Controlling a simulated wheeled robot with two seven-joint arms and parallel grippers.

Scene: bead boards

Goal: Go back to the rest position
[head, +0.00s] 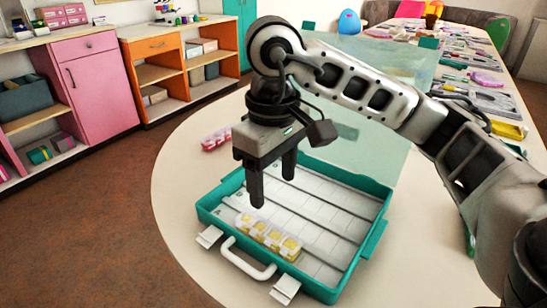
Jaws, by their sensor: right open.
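My right gripper (273,190) hangs over the open teal case (377,206), its two fingers pointing down and apart with nothing between them. A small box with several yellow compartments (268,238) lies inside the case along its front side, below and apart from the fingers. The case's clear lid (372,150) stands open at the back, partly hidden by my right arm. My left gripper does not show.
The case stands on a round-edged pale table (180,190) with free surface at the left. A white handle (248,262) projects at the case's front. Behind, a long table (462,45) is crowded with items. Pink and orange cabinets (155,47) stand at the left.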

